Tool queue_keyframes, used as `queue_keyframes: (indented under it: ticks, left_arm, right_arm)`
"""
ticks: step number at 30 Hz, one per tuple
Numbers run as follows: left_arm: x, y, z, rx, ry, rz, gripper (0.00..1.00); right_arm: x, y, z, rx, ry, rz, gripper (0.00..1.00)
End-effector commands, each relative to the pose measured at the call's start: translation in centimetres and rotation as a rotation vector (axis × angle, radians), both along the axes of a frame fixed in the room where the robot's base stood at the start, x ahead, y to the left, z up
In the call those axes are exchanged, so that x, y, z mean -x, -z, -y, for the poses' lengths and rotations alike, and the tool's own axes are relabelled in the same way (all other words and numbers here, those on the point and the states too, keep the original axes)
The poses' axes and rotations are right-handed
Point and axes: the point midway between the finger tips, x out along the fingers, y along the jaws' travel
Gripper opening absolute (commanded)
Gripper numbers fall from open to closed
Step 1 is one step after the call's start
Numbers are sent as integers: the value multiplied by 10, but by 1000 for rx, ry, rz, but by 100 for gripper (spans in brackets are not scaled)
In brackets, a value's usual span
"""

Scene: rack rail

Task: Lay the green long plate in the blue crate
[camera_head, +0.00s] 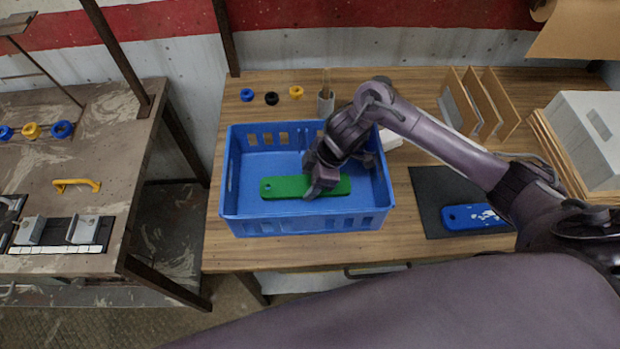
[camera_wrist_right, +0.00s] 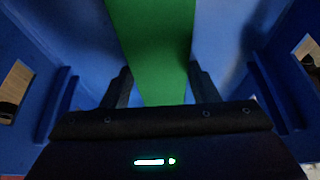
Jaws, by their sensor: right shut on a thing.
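The green long plate (camera_head: 285,187) is inside the blue crate (camera_head: 305,227), lying lengthwise from left to right and looking level. My right gripper (camera_head: 322,188) reaches down into the crate and is shut on the plate right of its middle. In the right wrist view the green plate (camera_wrist_right: 155,45) runs between the two fingers (camera_wrist_right: 158,90), with the blue crate walls (camera_wrist_right: 35,60) on both sides. I cannot tell whether the plate touches the crate floor. My left gripper is not in view.
A dark mat (camera_head: 432,190) with a blue plate (camera_head: 472,216) lies right of the crate. Small rings (camera_head: 271,98) and a grey cup (camera_head: 326,102) stand behind it. Upright wooden dividers (camera_head: 480,100) are at the back right. Bare table (camera_head: 300,256) shows in front.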

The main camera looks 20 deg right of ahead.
Motion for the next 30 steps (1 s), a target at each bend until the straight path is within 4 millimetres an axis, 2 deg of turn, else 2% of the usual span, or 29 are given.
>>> queue_keyframes:
  ticks: [6,7,12,19,23,26,30]
  left_arm:
    - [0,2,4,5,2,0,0]
    - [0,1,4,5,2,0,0]
    - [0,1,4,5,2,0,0]
    - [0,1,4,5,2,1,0]
    - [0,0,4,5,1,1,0]
    - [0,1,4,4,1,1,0]
    - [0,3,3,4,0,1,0]
  right_arm:
    - [0,3,0,-1,0,1,24]
    - [0,3,0,0,0,0,57]
    - [0,3,0,0,0,0,76]
    - [0,2,0,0,0,0,76]
    - [0,-4,2,0,-1,2,76]
    - [0,-18,7,-1,-2,4,76]
    - [3,-45,18,1,-2,6,76]
